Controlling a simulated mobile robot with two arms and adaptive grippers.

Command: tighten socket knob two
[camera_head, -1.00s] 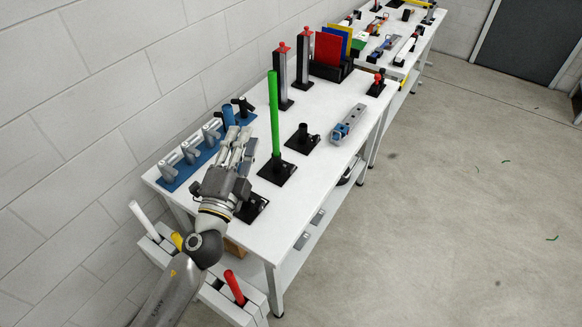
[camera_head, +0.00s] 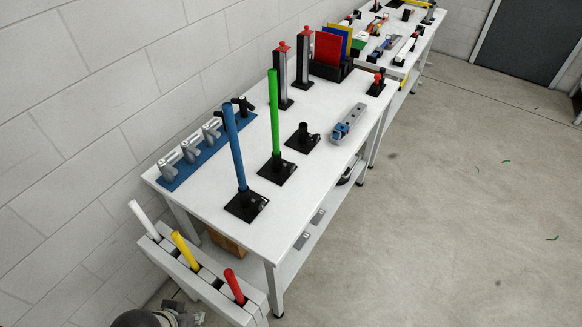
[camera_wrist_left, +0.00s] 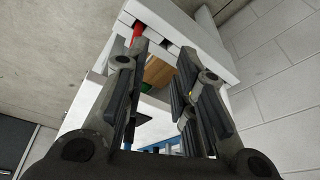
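The sockets are black square bases on the white bench. The near socket (camera_head: 244,208) holds an upright blue rod (camera_head: 236,150). The middle socket (camera_head: 278,176) holds an upright green rod (camera_head: 274,115). The far socket (camera_head: 302,140) has no rod. Their knobs are too small to make out, and which is knob two is not marked. My left gripper (camera_wrist_left: 161,95) is open and empty in the left wrist view, apart from the sockets. In the head view only part of that arm shows at the bottom left edge. My right gripper is not in view.
A white rack (camera_head: 215,292) with white (camera_head: 144,219), yellow (camera_head: 185,250) and red (camera_head: 234,287) rods stands at the bench's near end. A blue holder strip (camera_head: 205,152) with grey clamps lies along the wall. A grey-blue tool (camera_head: 348,124) lies near the right edge.

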